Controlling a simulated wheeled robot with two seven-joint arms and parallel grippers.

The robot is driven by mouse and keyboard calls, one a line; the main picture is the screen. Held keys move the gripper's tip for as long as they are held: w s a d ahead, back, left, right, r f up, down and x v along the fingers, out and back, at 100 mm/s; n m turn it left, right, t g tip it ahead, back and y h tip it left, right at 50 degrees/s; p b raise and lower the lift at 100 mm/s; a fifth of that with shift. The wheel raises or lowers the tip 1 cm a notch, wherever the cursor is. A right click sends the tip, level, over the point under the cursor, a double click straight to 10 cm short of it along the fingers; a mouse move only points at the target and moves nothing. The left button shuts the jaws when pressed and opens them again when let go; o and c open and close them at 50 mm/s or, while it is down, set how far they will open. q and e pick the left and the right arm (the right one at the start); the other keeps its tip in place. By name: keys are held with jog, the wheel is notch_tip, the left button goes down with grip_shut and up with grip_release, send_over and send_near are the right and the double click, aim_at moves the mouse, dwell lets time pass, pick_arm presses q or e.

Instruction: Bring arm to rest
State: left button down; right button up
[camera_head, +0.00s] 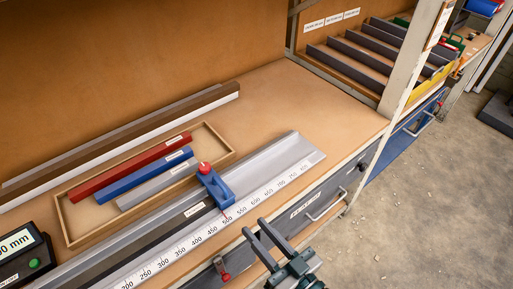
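My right gripper (258,244) is in the lower middle of the head view, in front of the bench's front edge. Its two dark fingers are spread apart with nothing between them. It is apart from the ruled rail (275,172) and from the blue slider block (216,187) with the red knob, which sits on that rail near the 500 mark. My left gripper does not show.
A wooden tray (228,147) holds red, blue and grey bars. A display box (22,252) stands at lower left. Drawers with handles (326,205) front the bench (335,115). The concrete floor (420,200) at right is mostly clear.

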jog(key=shift+f, duration=0.1)
jog(key=s+d+f+g+h, duration=0.15)
jog(key=d+f, duration=0.25)
jog(key=f, duration=0.8)
jog(key=d+f+m+g+h, duration=0.1)
jog(key=d+f+g+h, duration=0.2)
jog(key=f, duration=1)
jog(key=s+d+f+g+h, duration=0.15)
jog(key=d+f, duration=0.35)
jog(key=f, duration=0.7)
jog(key=s+d+f+g+h, duration=0.2)
jog(key=s+d+f, duration=0.2)
jog(key=s+f, duration=0.3)
jog(key=s+d+f+g+h, duration=0.1)
jog(key=s+d+f, duration=0.2)
jog(key=s+f, duration=0.35)
jog(key=s+d+f+g, duration=0.2)
jog(key=s+f, duration=0.3)
jog(key=s, duration=0.3)
jog(key=s+d+f+m+g+h, duration=0.1)
jog(key=s+f, duration=0.3)
jog(key=s, duration=0.4)
jog(key=shift+d+f+g+h, duration=0.3)
jog(key=shift+d+f+g, duration=0.05)
jog(key=shift+d+g, duration=0.45)
jog(key=shift+w+a, duration=0.1)
jog(key=shift+w, duration=0.1)
